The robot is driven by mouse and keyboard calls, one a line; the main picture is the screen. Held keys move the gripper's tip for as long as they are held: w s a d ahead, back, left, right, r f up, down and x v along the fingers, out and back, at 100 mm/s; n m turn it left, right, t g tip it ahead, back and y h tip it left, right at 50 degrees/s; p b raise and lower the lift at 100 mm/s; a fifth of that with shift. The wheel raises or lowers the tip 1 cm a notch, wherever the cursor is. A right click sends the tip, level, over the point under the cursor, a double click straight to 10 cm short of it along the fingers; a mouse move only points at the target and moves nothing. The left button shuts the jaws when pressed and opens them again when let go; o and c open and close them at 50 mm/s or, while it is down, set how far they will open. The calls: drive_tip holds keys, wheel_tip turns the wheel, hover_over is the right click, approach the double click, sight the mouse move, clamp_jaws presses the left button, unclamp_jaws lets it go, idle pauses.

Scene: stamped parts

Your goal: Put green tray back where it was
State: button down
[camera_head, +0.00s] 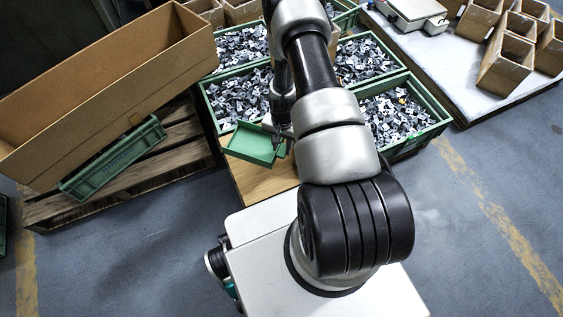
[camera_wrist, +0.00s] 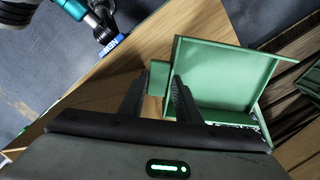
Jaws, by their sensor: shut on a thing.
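The green tray (camera_head: 253,145) is small and shallow, at the near end of a wooden surface, in front of the bins of stamped parts. In the wrist view the green tray (camera_wrist: 222,72) lies to the right of my fingers, its inside looking empty. My gripper (camera_head: 280,138) is at the tray's right side. In the wrist view my gripper (camera_wrist: 158,92) has a small green block of the tray, like a handle, between its two dark fingers, and is shut on it. Whether the tray touches the wood below cannot be told.
Green bins of grey stamped parts (camera_head: 238,97) stand just behind the tray, with more to the right (camera_head: 400,115). A long cardboard box (camera_head: 110,85) and a green crate (camera_head: 112,160) rest on a pallet at left. Bare wooden surface (camera_head: 262,184) shows in front of the tray.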

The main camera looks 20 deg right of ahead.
wheel_tip(320, 180, down, 10)
drive_tip(key=shift+f+b, duration=0.25)
drive_tip(key=shift+b, duration=0.85)
drive_tip(key=shift+f, duration=0.2)
drive_tip(key=c, duration=1.3)
unclamp_jaws()
wheel_tip(320, 180, up, 12)
drive_tip(key=p, duration=0.3)
drive_tip(key=shift+r, duration=0.25)
